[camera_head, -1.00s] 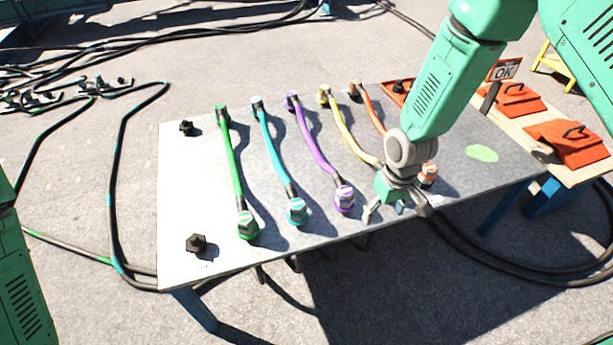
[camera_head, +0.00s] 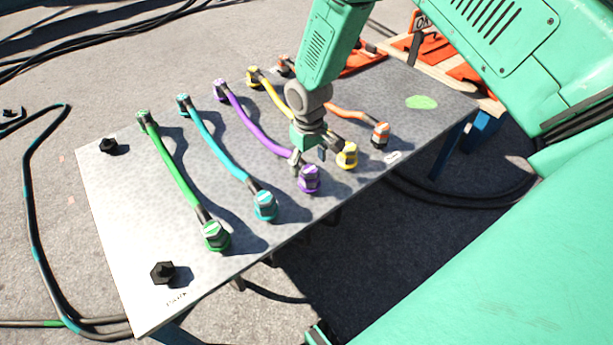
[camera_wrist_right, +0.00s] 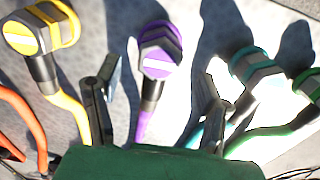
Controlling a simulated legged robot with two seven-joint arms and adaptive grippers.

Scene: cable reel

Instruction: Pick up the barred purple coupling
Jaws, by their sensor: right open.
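The purple coupling (camera_head: 309,179) stands near the front edge of the grey table, on the end of a purple cable (camera_head: 250,127). In the right wrist view the coupling (camera_wrist_right: 158,52) shows a white bar across its purple face. My right gripper (camera_head: 312,158) is open and empty, just behind the coupling over its cable. In the right wrist view its fingers (camera_wrist_right: 158,85) are spread to either side of the purple cable, with the coupling ahead between them, seemingly untouched. My left gripper is out of view.
The yellow coupling (camera_head: 347,155) stands close to the right, the teal coupling (camera_head: 265,206) to the left. Further out are the green coupling (camera_head: 216,236) and the orange coupling (camera_head: 380,135). Black fittings (camera_head: 163,273) stand on the table's left side.

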